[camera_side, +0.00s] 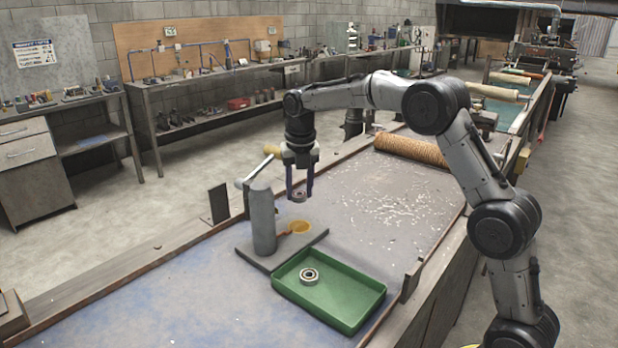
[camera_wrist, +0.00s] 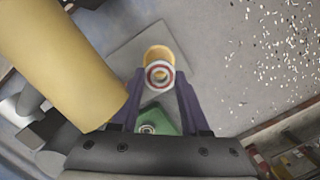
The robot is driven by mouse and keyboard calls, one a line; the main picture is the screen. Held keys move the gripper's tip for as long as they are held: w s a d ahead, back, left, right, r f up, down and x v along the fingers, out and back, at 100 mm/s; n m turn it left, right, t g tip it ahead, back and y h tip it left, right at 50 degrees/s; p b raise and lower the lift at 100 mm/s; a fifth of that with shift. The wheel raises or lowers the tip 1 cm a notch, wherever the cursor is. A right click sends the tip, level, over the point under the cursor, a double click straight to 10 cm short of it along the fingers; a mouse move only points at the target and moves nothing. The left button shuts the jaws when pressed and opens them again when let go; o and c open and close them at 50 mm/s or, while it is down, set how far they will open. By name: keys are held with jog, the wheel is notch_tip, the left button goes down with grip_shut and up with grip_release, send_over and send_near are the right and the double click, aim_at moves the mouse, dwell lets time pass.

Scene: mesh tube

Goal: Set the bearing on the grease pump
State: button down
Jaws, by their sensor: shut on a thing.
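My gripper (camera_side: 299,194) is shut on a bearing (camera_side: 299,197), held in the air behind the grease pump's yellow cup in the side view. In the wrist view the held bearing (camera_wrist: 159,76) shows a reddish ring between the dark fingers, and the yellow cup (camera_wrist: 158,54) appears just beyond it, partly hidden. The grease pump (camera_side: 262,220) has a grey upright cylinder, a lever with a tan handle (camera_side: 272,151), a flat base plate and the yellow cup (camera_side: 299,227). The bearing looks clear of the cup; their exact alignment is hard to tell.
A green tray (camera_side: 359,309) stands in front of the pump with a second bearing (camera_side: 309,275) in it. A tan mesh roll (camera_side: 411,151) lies at the back of the table. Pale flecks cover the surface at right. The large tan handle (camera_wrist: 62,62) is close beside my gripper.

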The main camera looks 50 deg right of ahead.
send_over(299, 226)
jog(key=shift+s+f, duration=0.2)
jog(key=shift+f, duration=2.9)
jog(key=shift+f, duration=0.8)
jog(key=shift+c, duration=1.6)
grip_release()
